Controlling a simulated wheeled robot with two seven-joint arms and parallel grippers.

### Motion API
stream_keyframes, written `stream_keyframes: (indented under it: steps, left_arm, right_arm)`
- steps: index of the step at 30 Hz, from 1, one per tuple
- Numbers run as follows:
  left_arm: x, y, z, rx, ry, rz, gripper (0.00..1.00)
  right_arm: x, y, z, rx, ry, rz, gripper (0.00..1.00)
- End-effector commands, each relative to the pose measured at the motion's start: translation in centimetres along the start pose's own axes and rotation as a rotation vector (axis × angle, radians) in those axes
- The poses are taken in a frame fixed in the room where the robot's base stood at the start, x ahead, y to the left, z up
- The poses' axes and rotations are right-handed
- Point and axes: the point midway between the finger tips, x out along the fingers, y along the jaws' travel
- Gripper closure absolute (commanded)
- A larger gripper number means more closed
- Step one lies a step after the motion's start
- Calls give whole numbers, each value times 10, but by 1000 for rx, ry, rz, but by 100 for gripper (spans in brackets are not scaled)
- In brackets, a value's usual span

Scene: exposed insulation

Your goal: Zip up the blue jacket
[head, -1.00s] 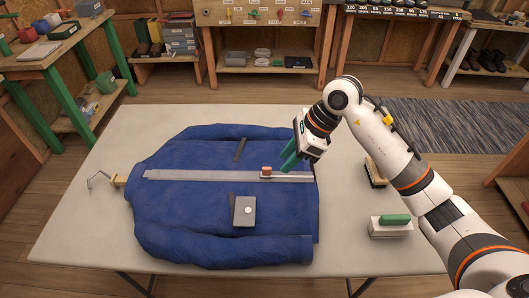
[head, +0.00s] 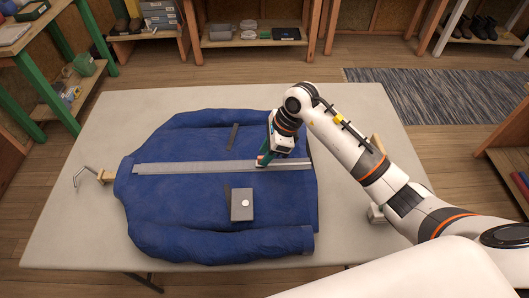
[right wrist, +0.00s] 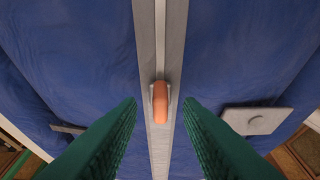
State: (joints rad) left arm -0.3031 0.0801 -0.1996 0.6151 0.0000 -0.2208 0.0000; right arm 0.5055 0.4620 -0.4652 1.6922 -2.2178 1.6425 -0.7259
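The blue jacket (head: 200,215) lies flat on the table with its sleeves spread to the far and near sides. A grey zipper strip (head: 190,167) runs left to right across it. The orange zipper pull (right wrist: 160,103) sits on the strip near its right end; in the head view my gripper mostly hides it. My right gripper (head: 263,159) points down over the pull. In the right wrist view its green fingers are apart, one on each side of the pull, with a gap to both. My left gripper is not in view.
A grey plate with a round knob (head: 242,204) lies on the jacket's near half. A bent metal hook on a wooden block (head: 104,176) stands at the table's left. The pale table (head: 75,222) has bare room at the left. Shelves stand behind.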

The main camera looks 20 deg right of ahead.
Motion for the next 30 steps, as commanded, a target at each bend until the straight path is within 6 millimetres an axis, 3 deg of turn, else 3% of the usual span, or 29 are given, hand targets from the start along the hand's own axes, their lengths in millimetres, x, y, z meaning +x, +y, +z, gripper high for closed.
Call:
stream_keyframes:
  steps: [4, 14, 20, 30]
  left_arm:
    - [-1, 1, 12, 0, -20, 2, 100]
    - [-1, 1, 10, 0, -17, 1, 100]
    - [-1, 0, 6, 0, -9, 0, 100]
    - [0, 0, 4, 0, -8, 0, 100]
  right_arm:
    - [12, 0, 0, 0, 1, -1, 67]
    - [15, 0, 0, -1, 0, 1, 67]
    - [15, 0, 0, -1, 0, 1, 100]
    - [15, 1, 0, -1, 0, 1, 100]
